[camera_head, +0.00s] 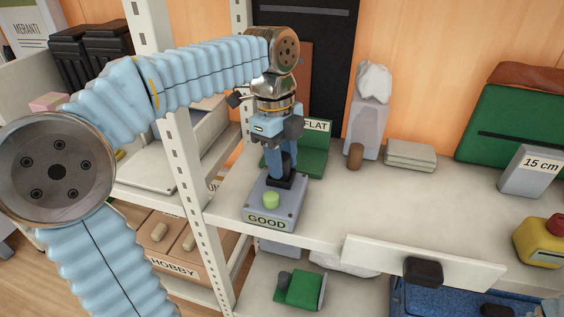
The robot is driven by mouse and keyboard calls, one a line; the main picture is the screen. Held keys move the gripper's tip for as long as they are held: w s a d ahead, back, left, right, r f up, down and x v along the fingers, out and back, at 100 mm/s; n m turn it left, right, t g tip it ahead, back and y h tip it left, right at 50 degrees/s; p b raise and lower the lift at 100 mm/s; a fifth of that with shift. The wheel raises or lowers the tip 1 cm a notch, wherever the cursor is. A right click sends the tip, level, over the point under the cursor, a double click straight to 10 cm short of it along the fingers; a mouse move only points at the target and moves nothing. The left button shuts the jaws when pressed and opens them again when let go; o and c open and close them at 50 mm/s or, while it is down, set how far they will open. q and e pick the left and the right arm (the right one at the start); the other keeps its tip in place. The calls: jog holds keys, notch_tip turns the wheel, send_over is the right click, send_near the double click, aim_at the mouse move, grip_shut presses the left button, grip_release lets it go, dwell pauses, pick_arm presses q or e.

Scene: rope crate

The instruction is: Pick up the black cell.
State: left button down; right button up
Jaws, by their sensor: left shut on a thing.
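My left gripper (281,165) points straight down over the grey box labelled GOOD (264,222). Its blue fingers are shut on a small black block, the black cell (284,181), at the top of that box. The fingers hide part of the cell, and I cannot tell whether it sits in the box or just above it. A green knob (271,199) stands on the box in front of the cell. My right gripper is not in view.
A green box labelled FLAT (316,160) stands just behind the gripper. A brown cylinder (355,156) and a stack of grey slabs (410,155) are further right. A black block (423,271) is at the shelf's front panel. The shelf's middle is clear.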

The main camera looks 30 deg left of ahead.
aim_at(283, 156)
pick_arm(q)
notch_tip(283, 156, up, 3)
jog(key=shift+r+p, duration=0.1)
jog(key=shift+p, duration=0.3)
jog(key=s+d+r, duration=0.2)
jog(key=s+r, duration=0.7)
jog(key=s, duration=0.4)
jog(key=shift+s+d+r+p, duration=0.3)
jog(key=shift+s+r, duration=0.05)
jog(key=shift+s, duration=0.05)
